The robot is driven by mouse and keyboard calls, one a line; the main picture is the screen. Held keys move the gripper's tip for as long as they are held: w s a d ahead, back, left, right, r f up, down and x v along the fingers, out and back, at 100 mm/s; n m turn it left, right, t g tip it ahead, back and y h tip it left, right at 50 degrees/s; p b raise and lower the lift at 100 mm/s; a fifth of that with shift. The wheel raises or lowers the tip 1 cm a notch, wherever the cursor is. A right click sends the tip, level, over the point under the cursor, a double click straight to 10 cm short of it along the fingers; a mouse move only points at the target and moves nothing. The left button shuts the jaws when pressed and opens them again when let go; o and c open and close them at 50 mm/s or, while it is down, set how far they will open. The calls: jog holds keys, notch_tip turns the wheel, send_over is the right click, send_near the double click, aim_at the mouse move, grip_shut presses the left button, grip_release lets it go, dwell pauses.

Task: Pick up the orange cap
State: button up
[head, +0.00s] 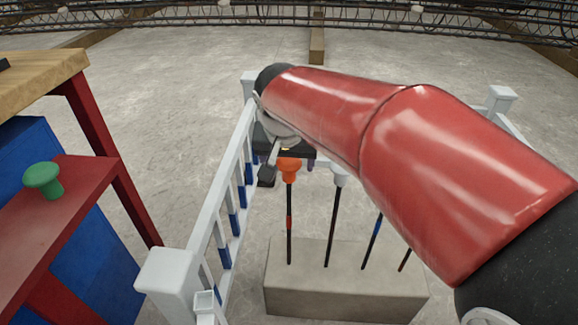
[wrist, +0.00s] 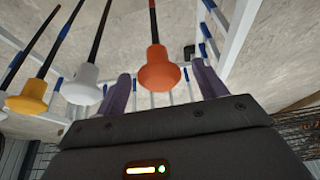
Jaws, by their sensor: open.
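The orange cap (head: 289,168) sits on top of an upright dark rod set in a concrete block, at the left end of the row. In the wrist view the orange cap (wrist: 160,72) shows between the two purple-grey fingers of my gripper (wrist: 161,80), with a visible gap on each side. My gripper (head: 288,163) is open, just behind and around the cap in the head view. My red arm hides part of the gripper and some of the rods.
A white cap (head: 338,176) tops the neighbouring rod; a yellow cap (wrist: 28,97) is farther along. White railings (head: 222,200) flank the concrete block (head: 340,285). A green cap (head: 43,178) stands on a red shelf (head: 80,205) at left. Open floor lies behind.

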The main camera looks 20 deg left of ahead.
jog(key=shift+x, duration=1.4)
jog(key=c, duration=1)
jog(key=shift+r, duration=0.15)
